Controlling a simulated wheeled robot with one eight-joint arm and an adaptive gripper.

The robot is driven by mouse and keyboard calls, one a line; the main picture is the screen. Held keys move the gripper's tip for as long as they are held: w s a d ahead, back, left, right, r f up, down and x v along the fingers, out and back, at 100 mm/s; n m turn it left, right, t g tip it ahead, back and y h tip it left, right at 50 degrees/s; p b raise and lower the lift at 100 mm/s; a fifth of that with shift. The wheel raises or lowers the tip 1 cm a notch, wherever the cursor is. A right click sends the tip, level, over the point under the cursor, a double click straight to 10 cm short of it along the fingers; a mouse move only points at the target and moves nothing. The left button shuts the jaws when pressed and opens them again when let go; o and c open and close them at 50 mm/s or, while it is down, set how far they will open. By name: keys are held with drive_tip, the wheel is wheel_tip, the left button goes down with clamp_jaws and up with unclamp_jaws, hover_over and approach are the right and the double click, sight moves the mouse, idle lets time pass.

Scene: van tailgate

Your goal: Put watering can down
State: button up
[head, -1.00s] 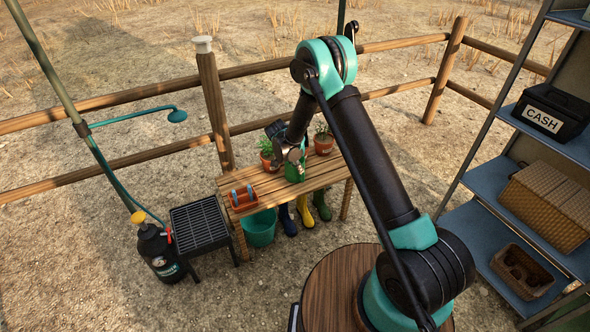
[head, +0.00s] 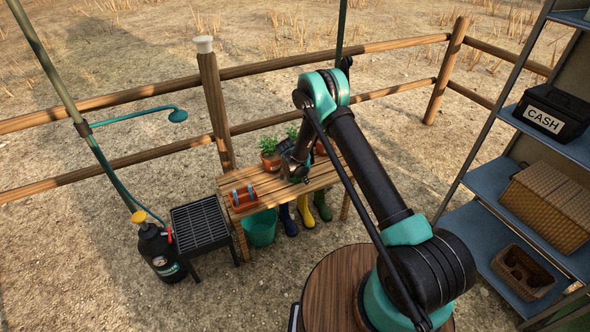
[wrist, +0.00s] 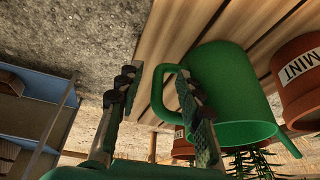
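The green watering can (wrist: 235,85) shows large in the wrist view, its base against the wooden table's planks and its handle towards my gripper. My gripper (wrist: 157,75) is open, its two fingers well apart. The outer part of the can's handle (wrist: 157,95) shows in the gap between them, and the right finger overlaps the handle loop. I cannot tell whether that finger touches the can. In the head view my gripper is low over the wooden table (head: 311,182), and my wrist hides most of the can.
A MINT pot (wrist: 298,75) stands close beside the can. Another potted plant (head: 270,160) is at the table's back edge. An orange caddy (head: 243,197) sits at the left end. Boots and a teal bucket (head: 261,228) are beneath. A grill (head: 200,228) stands left.

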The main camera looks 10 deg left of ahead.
drive_tip(key=shift+c, duration=0.6)
clamp_jaws()
drive_tip(key=shift+r, duration=0.15)
